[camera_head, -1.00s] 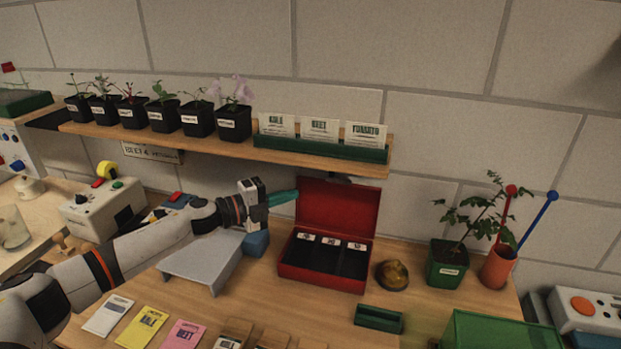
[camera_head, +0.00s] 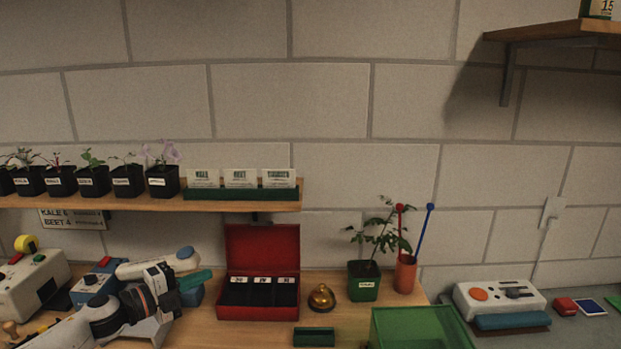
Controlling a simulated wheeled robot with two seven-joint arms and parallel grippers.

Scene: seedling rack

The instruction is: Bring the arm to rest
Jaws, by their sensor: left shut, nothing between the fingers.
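My left arm (camera_head: 75,325) comes in from the lower left. My right gripper is not in view.
A shelf (camera_head: 240,207) with several potted seedlings (camera_head: 95,180) and a green card holder (camera_head: 240,193) runs above. A brass bell (camera_head: 322,298), a potted plant (camera_head: 363,281), an orange cup (camera_head: 405,274) and a green crate (camera_head: 420,330) stand right of the box.

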